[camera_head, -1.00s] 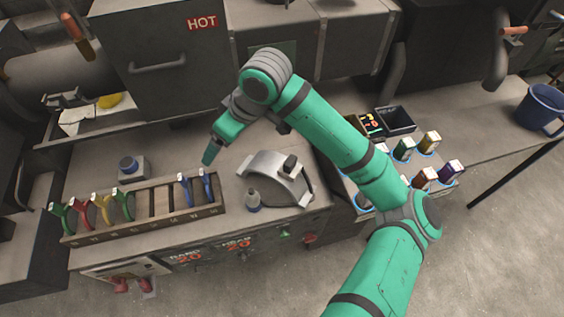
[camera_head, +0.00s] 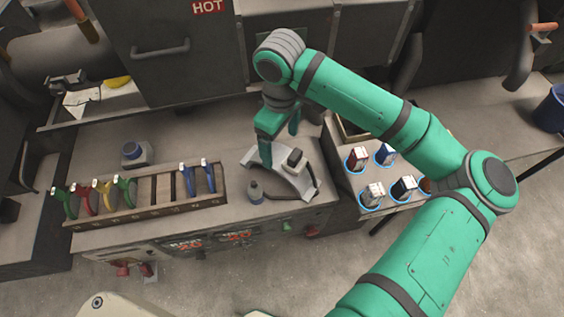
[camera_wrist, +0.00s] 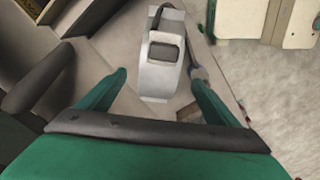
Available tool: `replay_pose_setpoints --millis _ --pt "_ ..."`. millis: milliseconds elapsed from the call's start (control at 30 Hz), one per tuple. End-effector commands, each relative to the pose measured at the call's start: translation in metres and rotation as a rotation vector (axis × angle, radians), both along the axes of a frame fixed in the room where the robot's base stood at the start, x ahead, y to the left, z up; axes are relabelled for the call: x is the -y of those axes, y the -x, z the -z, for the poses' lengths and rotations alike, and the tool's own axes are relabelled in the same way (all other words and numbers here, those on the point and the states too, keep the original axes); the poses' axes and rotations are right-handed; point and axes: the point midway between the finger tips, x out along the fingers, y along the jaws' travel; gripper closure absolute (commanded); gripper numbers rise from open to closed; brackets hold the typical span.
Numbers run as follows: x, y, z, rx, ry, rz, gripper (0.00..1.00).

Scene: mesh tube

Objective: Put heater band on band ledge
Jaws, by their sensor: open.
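The heater band, a curved silver metal piece with a dark-topped terminal box and a black cable, stands on the grey counter at centre (camera_head: 300,186). In the wrist view its silver curve (camera_wrist: 157,82) lies between my two fingers, box toward the top. My gripper (camera_head: 281,138) is open, pointing down above the band's far side; its fingers also show in the wrist view (camera_wrist: 160,79). No contact can be made out. The arm hides part of the counter behind the band. I cannot tell which surface is the band ledge.
A wooden rack (camera_head: 150,205) holds several coloured tools at left. A blue-topped button box (camera_head: 133,154) sits behind it. A tray (camera_head: 362,184) of colour-ringed containers is at right. A machine marked HOT stands behind.

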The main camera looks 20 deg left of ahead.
Motion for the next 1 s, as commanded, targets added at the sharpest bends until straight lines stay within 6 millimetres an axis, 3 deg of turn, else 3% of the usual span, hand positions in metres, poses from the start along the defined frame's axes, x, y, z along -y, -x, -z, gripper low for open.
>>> replay_pose_setpoints --millis 400,700,767,1000 --pt "0.003 0.000 0.048 -0.002 0.000 -0.007 0.16" --pt "0.002 0.000 0.052 -0.001 0.000 -0.009 0.16" --pt "0.002 0.000 0.052 -0.001 0.000 -0.008 0.28" --pt "0.004 -0.001 0.052 -0.001 0.000 -0.005 0.85"
